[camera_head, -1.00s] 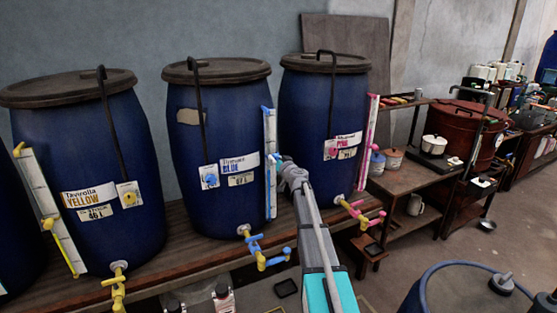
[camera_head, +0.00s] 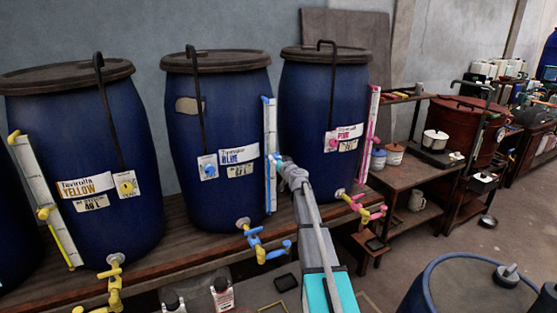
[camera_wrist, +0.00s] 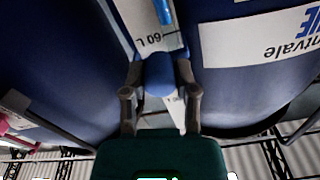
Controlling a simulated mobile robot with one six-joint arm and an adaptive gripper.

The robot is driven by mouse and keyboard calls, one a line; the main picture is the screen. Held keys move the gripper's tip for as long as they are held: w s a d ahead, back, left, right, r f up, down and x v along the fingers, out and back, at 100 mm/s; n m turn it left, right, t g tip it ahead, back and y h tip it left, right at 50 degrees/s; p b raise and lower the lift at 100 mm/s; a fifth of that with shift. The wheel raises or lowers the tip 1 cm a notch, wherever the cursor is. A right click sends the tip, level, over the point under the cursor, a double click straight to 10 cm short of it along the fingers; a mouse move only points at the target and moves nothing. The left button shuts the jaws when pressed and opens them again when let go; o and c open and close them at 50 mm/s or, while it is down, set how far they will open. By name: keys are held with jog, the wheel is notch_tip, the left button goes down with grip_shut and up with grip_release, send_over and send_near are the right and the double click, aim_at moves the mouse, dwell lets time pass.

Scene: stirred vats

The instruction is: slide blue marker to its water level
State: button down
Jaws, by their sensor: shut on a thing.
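The blue vat (camera_head: 217,120) stands in the middle of the bench, with a pale upright gauge strip (camera_head: 268,190) on its right side. My gripper (camera_head: 276,160) is at this strip, around mid-height. In the wrist view, my gripper (camera_wrist: 159,80) is shut on the blue marker (camera_wrist: 159,74), with one finger on each side. The scale (camera_wrist: 150,38) shows a 60 L mark close by. A bright blue stretch (camera_wrist: 164,12) on the strip ends a little short of the marker, with white between. The marker is hardly visible in the head view.
The yellow vat (camera_head: 85,150) stands left and the pink vat (camera_head: 325,110) right, each with its own gauge. A blue tap (camera_head: 256,240) sticks out below the blue vat. A wooden side table (camera_head: 405,175) stands right.

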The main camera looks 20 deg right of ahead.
notch_tip(320, 180, down, 3)
jog(key=shift+f+b, duration=0.1)
jog(key=shift+b, duration=1.15)
jog(key=shift+c, duration=1.9)
grip_release()
jog(key=shift+s, duration=0.15)
jog(key=s, duration=1.1)
jog(key=shift+s+d, duration=0.2)
jog(key=shift+s, duration=0.1)
